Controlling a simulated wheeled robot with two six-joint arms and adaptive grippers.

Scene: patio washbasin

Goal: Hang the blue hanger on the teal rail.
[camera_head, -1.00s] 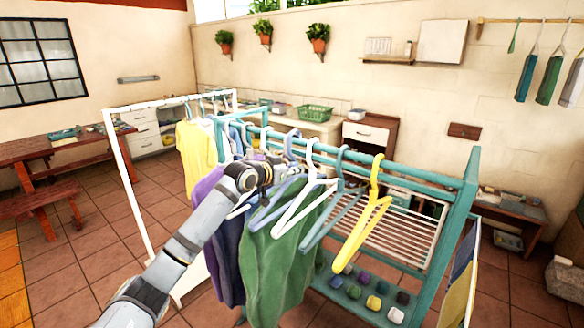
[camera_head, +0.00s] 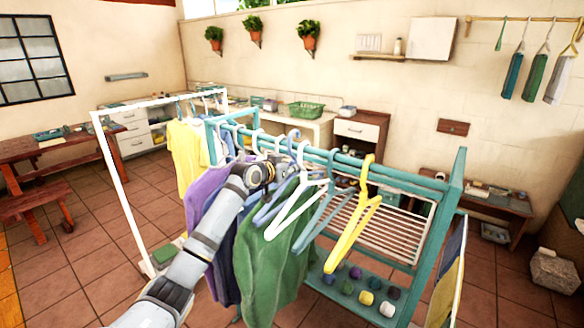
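The teal rail (camera_head: 395,177) runs along the top of a teal rack, with several hangers on it. A periwinkle-blue hanger (camera_head: 268,212) is beside my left gripper (camera_head: 284,167), partly behind a white hanger (camera_head: 290,214). Its hook (camera_head: 294,134) rises at the rail; whether it rests on the rail is unclear. My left gripper's fingers are hidden among the hangers, so its opening and grip cannot be told. A grey-blue hanger (camera_head: 318,222) and a yellow hanger (camera_head: 352,238) hang farther right. My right gripper is not in view.
Green (camera_head: 266,268) and purple (camera_head: 205,196) garments hang close around my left arm. A white rack (camera_head: 125,190) with a yellow shirt (camera_head: 187,150) stands at left. The teal rail is bare right of the yellow hanger. A lower shelf holds several coloured lumps (camera_head: 366,298).

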